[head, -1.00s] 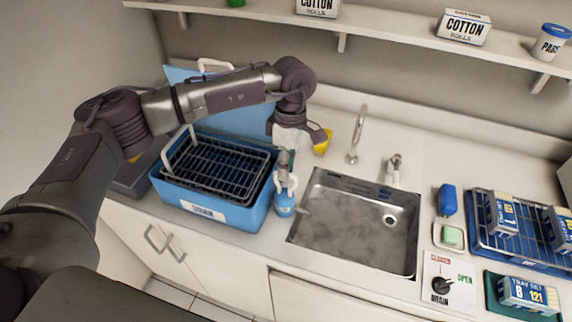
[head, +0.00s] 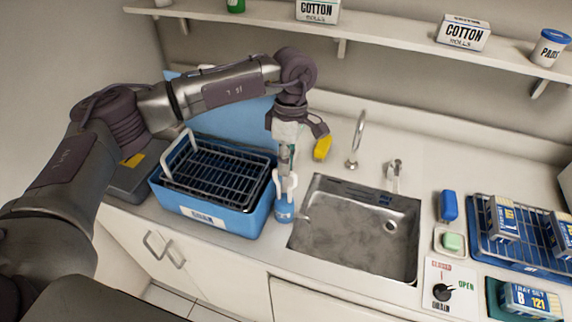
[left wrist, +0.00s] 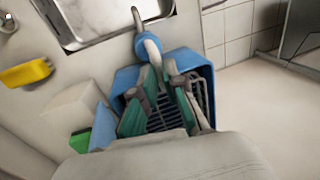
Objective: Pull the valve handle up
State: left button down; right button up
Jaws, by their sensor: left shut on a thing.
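The valve is a small blue body (head: 284,212) with a white handle (head: 292,184) on top, at the front right corner of a blue tub (head: 232,222). A short spout points right toward the sink. My left gripper (head: 286,168) comes down from above and is shut on the white handle. The left wrist view shows the blue valve body (left wrist: 148,43) just beyond the fingers (left wrist: 162,84); the exact contact is partly hidden. My right gripper is not in view.
A wire basket (head: 215,165) sits in the tub. The metal sink (head: 345,240) with a tall faucet (head: 356,140) lies to the right. A yellow sponge (head: 322,148) is behind my gripper.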

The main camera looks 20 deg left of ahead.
pick_arm(q)
jog(key=c, duration=1.2)
grip_release()
jog(key=shift+r, duration=0.25)
jog(key=v, duration=1.2)
jog(key=shift+s, duration=0.1)
